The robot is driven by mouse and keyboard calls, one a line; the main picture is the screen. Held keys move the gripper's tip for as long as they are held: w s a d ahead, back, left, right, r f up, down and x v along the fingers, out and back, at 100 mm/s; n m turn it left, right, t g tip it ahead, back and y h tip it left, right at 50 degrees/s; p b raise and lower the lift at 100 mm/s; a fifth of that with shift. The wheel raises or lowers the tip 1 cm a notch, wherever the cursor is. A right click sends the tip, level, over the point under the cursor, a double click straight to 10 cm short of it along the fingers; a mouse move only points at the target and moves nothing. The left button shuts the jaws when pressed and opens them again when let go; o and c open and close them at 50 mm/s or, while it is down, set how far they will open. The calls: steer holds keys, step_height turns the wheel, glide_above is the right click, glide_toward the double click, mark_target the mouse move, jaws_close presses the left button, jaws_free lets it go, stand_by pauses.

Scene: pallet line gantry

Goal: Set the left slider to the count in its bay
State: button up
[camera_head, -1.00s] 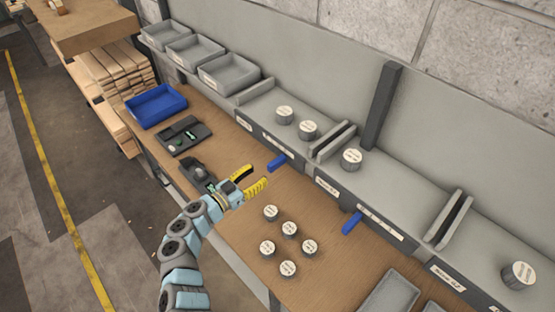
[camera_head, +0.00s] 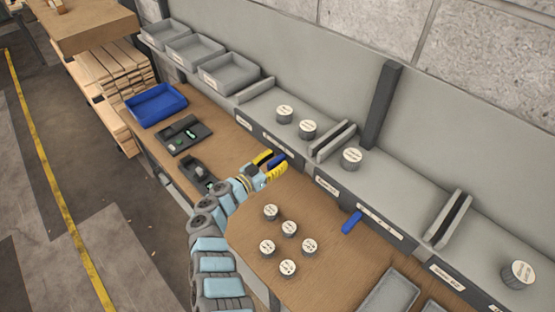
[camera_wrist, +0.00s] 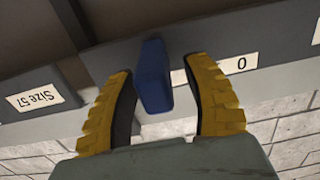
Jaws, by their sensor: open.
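The left slider is a blue block (camera_wrist: 152,75) on the grey front rail, between my fingers in the wrist view. It also shows in the head view, a blue tab (camera_head: 279,159) at my fingertips. My gripper (camera_wrist: 165,95) is open around it, with yellow ribbed fingers on either side. The left finger is very close to the block; a wider gap shows at the right. A white scale strip with a "0" (camera_wrist: 242,65) lies right of the block; the rest is hidden. In the head view, two grey cylinders (camera_head: 284,113) (camera_head: 307,129) stand in the bay behind this slider.
Another blue slider (camera_head: 351,222) sits on the rail to the right, below a bay with one cylinder (camera_head: 352,157). Several loose cylinders (camera_head: 289,229) stand on the wooden bench right of my arm. A blue tray (camera_head: 156,106) and grey bins (camera_head: 229,74) are at the left.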

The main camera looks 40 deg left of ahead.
steer(key=shift+w, duration=0.3)
jaws_close()
